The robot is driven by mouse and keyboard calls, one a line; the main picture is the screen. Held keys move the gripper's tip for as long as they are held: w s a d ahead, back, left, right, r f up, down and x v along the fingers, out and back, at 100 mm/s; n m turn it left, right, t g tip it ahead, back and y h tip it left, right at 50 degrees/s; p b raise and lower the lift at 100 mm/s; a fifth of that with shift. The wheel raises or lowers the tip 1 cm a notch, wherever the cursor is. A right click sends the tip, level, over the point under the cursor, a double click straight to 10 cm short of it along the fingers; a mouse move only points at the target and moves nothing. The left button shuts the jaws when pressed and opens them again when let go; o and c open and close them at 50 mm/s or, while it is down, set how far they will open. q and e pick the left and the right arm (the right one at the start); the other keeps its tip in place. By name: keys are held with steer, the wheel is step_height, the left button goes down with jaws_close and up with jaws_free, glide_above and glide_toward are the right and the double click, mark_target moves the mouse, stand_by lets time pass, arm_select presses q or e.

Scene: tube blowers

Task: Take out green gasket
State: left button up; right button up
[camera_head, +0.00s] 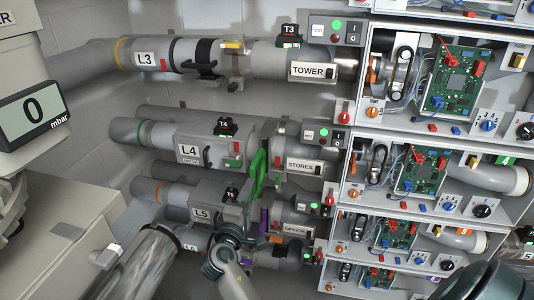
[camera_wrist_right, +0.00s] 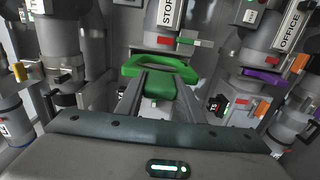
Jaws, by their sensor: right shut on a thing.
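The green gasket (camera_head: 257,172) is a ring-like green piece at the joint between the L4 blower (camera_head: 206,150) and the STORES pipe (camera_head: 301,164). In the right wrist view the gasket (camera_wrist_right: 160,68) spans the middle, with a tab between my fingers. My right gripper (camera_wrist_right: 160,90) is shut on this tab. In the head view its wrist rises from the bottom centre, and its fingertips are hard to make out. I cannot tell whether the gasket is still in the joint or clear of it. My left gripper is not in view.
The L3 blower (camera_head: 165,58) and TOWER pipe (camera_head: 312,71) lie above; the L5 blower (camera_head: 218,212) is close below. A purple gasket (camera_wrist_right: 266,77) is at the OFFICE pipe. Open circuit-board boxes (camera_head: 400,170) stand on the right. A pressure display (camera_head: 35,110) is at the left.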

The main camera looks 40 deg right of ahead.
steer(key=shift+v, duration=2.75)
